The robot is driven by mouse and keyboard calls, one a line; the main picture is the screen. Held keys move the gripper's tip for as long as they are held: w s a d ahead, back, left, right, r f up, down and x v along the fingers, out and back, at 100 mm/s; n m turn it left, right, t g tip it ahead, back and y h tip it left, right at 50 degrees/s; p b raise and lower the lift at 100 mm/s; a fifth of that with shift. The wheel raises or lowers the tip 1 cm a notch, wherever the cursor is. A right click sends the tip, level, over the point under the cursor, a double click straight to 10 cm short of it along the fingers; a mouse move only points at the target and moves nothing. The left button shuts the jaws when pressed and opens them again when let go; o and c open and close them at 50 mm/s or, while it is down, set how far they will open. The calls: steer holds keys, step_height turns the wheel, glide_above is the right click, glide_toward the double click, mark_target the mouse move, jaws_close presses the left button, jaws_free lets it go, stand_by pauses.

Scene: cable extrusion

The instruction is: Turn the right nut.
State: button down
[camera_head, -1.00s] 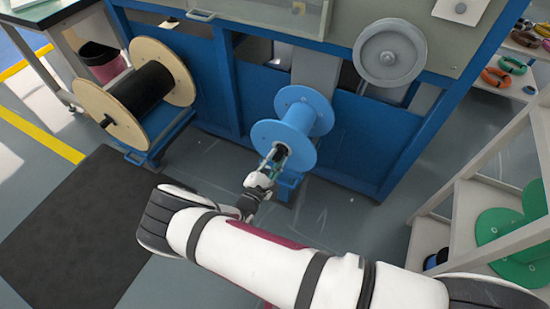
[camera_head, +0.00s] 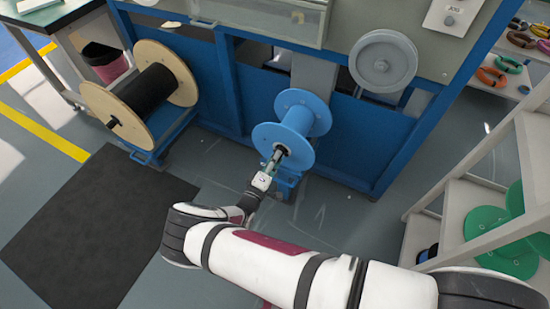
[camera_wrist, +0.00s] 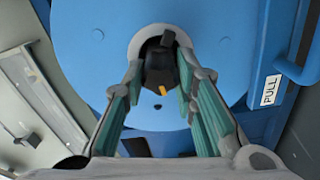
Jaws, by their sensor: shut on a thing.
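The right nut (camera_wrist: 160,68) is a dark knob with a small orange mark, at the hub of the blue spool (camera_head: 276,137). The spool fills the middle of the wrist view. My gripper (camera_wrist: 162,80) has its green-padded fingers on either side of the nut and is shut on it. In the head view my gripper (camera_head: 277,157) reaches the near face of the spool and hides most of the nut there.
A wooden-flanged spool with black cable (camera_head: 144,92) stands to the left on a blue stand. The blue machine frame (camera_head: 385,130) rises behind. A shelf rack (camera_head: 455,190) stands to the right. A dark mat (camera_head: 90,225) lies on the floor at left.

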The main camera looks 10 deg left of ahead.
steer(key=m+p, duration=0.1)
steer(key=m, duration=0.2)
steer(key=shift+s+m+p, duration=0.1)
steer(key=shift+m+p, duration=0.2)
steer(key=shift+p, duration=0.1)
steer(key=shift+m+p, duration=0.85)
steer(key=shift+m, duration=0.85)
steer(key=c, duration=1.3)
jaws_free()
steer(key=v, duration=1.2)
